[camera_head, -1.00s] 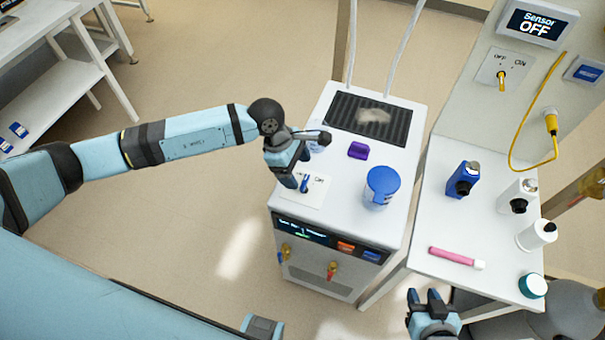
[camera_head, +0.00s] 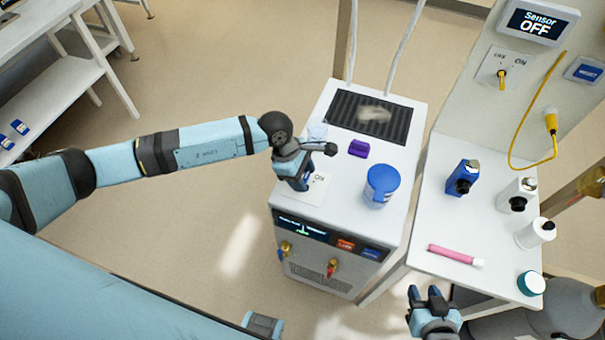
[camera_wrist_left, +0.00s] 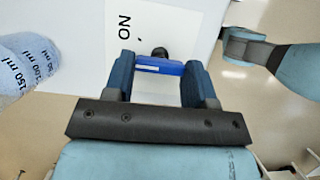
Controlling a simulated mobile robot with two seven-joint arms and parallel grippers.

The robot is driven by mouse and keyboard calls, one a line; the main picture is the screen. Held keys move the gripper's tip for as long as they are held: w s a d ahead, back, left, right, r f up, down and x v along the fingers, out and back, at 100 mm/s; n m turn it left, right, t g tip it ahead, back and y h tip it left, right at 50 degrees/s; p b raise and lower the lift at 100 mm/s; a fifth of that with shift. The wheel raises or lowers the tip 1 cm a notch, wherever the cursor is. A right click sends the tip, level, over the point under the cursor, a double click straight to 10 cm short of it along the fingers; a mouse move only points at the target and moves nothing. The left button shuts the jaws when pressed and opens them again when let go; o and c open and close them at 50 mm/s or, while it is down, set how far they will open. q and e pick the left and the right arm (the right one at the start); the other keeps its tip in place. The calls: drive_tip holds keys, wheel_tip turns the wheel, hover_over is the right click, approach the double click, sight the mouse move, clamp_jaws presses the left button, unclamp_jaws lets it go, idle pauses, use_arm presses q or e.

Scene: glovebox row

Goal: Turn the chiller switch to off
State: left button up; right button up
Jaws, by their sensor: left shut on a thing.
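The chiller (camera_head: 330,225) is a white cabinet with a switch plate on its top, near the front left corner. My left gripper (camera_head: 304,183) is down at that plate and hides most of the switch. In the left wrist view, the blue switch handle (camera_wrist_left: 160,67) sits between the two fingers of my left gripper (camera_wrist_left: 159,72), which is shut on it. The ON label (camera_wrist_left: 125,25) shows beside it; the OFF label is hidden. My right gripper (camera_head: 425,298) is open and empty, in front of the side bench.
On the chiller top are a blue-lidded tub (camera_head: 381,186), a purple block (camera_head: 358,148) and a dark vent grille (camera_head: 369,118). A clear beaker (camera_wrist_left: 25,65) is close beside my left gripper. The bench (camera_head: 440,210) at the right holds bottles and a pink tube.

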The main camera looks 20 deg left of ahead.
use_arm(q)
drive_tip(key=n+t, duration=0.1)
drive_tip(key=n, duration=0.2)
drive_tip(key=shift+s+n, duration=0.1)
drive_tip(key=shift+n, duration=0.2)
drive_tip(key=shift+n+t+b, duration=0.35)
drive_tip(key=shift+n+t, duration=0.25)
drive_tip(key=shift+n, duration=0.5)
drive_tip(key=shift+y, duration=0.3)
drive_tip(key=o, duration=0.9)
drive_tip(key=shift+s, duration=0.1)
drive_tip(key=shift+o, duration=0.2)
drive_tip(key=b+v, duration=0.2)
drive_tip(key=v, duration=1.2)
